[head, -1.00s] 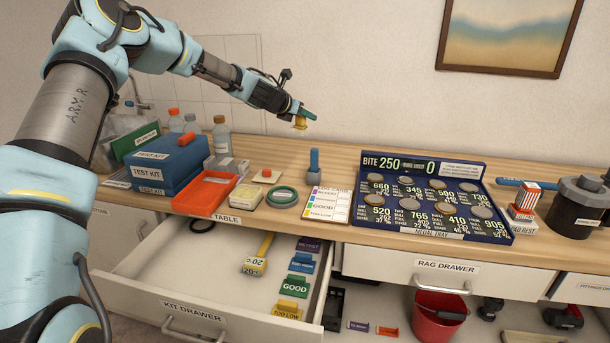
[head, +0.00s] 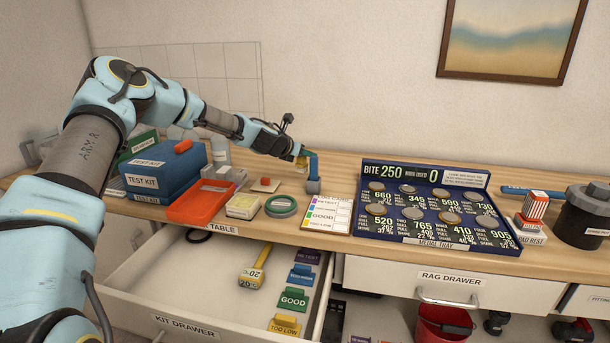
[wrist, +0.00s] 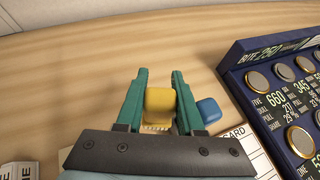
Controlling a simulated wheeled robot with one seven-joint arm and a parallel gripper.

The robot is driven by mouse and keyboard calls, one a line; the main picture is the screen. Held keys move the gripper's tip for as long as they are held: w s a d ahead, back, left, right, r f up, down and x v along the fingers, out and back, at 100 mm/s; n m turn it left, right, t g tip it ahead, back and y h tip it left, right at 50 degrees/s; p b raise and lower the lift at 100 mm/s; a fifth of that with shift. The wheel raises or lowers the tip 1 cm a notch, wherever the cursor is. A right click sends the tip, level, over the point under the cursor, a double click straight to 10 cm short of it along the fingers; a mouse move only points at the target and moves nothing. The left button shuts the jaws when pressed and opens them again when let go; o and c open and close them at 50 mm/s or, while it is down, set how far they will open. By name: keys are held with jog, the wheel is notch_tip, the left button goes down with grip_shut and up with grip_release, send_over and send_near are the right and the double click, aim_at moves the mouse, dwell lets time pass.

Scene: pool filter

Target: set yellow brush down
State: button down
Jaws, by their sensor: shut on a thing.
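The yellow brush (wrist: 158,101) is between the teal fingers of my gripper (wrist: 160,74), with its pale bristles toward the palm in the wrist view. In the head view my gripper (head: 299,154) is low over the back of the wooden table, and the brush is mostly hidden by the fingers. A blue brush (head: 313,174) stands upright on the table just right of my gripper. It also shows in the wrist view (wrist: 208,110), close beside the right finger. I cannot tell whether the yellow brush touches the table.
The navy medal tray (head: 440,242) stands to the right. A colour card (head: 326,214), green tape ring (head: 281,206), red tray (head: 195,208) and blue test kit (head: 160,170) line the table. The kit drawer (head: 140,295) is open below.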

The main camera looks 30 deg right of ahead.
aim_at(306, 170)
jog(key=shift+f+p, duration=0.75)
jog(key=shift+f, duration=2.25)
jog(key=c, duration=0.8)
grip_release()
jog(key=shift+f, duration=0.1)
